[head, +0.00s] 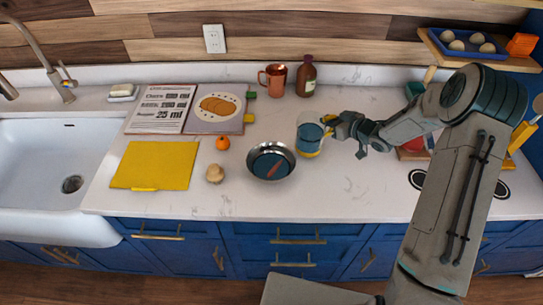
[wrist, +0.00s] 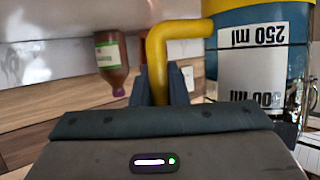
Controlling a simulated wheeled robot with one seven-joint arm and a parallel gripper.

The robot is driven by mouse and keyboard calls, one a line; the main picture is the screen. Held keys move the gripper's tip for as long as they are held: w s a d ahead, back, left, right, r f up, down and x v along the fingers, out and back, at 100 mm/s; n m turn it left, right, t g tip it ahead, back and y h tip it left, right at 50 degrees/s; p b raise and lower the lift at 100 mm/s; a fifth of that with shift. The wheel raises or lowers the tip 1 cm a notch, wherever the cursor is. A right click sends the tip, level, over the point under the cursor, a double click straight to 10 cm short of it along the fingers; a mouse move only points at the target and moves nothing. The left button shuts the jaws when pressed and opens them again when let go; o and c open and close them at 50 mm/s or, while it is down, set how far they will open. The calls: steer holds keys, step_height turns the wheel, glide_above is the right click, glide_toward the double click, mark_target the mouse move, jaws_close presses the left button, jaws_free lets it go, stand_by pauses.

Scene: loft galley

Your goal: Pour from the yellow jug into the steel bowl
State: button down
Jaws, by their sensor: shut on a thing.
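The yellow jug (head: 308,137) is clear-sided, with blue and yellow parts, and looks roughly upright just right of and behind the steel bowl. Whether it touches the counter I cannot tell. My gripper (head: 331,123) reaches in from the right and is shut on its yellow handle (wrist: 158,50). The wrist view shows the jug body (wrist: 262,50) with upside-down "250 ml" lettering and the gripper fingers (wrist: 163,86) around the handle. The steel bowl (head: 261,149) stands on the counter, dark blue inside with a red streak. The bowl is not seen in the wrist view.
A round beige item (head: 215,173), an orange fruit (head: 222,143) and a yellow mat (head: 152,166) lie left of the bowl. A copper mug (head: 273,80) and brown bottle (head: 306,76) stand behind. The sink (head: 50,165) is far left. Counter in front of the jug is clear.

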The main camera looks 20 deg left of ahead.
steer(key=shift+d+n+g+y, duration=0.1)
steer(key=shift+n+g+y, duration=0.2)
steer(key=shift+n+g, duration=0.15)
steer(key=shift+s+a+r+n+t+h, duration=0.2)
steer(key=shift+s+r+n+t+h, duration=0.15)
steer(key=shift+r, duration=0.25)
steer(key=shift+s+a+r+n+t+h, duration=0.1)
steer(key=shift+s+a+r+n+h, duration=0.1)
steer(key=shift+r+n, duration=0.3)
steer(key=s+a+r+n+t+h, duration=0.1)
steer(key=s+a+r+n, duration=0.1)
steer(key=r, duration=0.4)
steer(key=shift+s+a+n+t+h, duration=0.35)
steer(key=shift+s+a+n+t, duration=0.05)
steer(key=shift+s+a, duration=0.15)
steer(key=shift+d, duration=0.1)
steer(key=shift+s+a+r, duration=0.3)
steer(key=shift+a+r, duration=0.05)
steer(key=shift+r, duration=0.05)
steer(key=shift+s+a+r+n+t+h+b, duration=0.2)
steer(key=shift+s+a+n+t+h+b, duration=0.25)
steer(key=shift+n+b, duration=0.55)
